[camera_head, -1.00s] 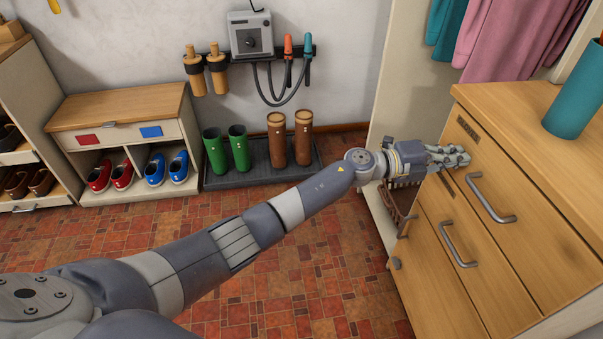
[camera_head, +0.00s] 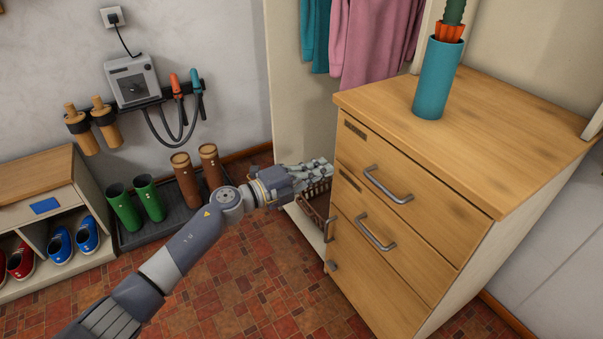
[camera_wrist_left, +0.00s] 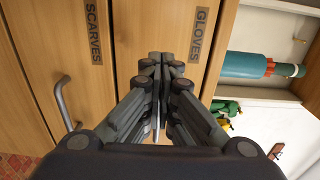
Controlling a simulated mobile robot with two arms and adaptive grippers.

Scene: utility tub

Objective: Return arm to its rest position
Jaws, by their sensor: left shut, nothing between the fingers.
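My left arm reaches in from the lower left of the head view. Its gripper (camera_head: 324,168) is beside the front left edge of a wooden drawer chest (camera_head: 470,118), near the top drawer. The fingers are shut and empty. I cannot tell whether the fingertips touch the wood. The drawers look closed. My right gripper is not in view.
A teal cylinder (camera_head: 436,80) stands on the chest. A basket (camera_head: 313,215) sits in the open closet behind the gripper. Green boots (camera_head: 124,207) and brown boots (camera_head: 187,181) stand on a tray, beside a shoe bench (camera_head: 40,180). Tiled floor (camera_head: 240,285) in front is clear.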

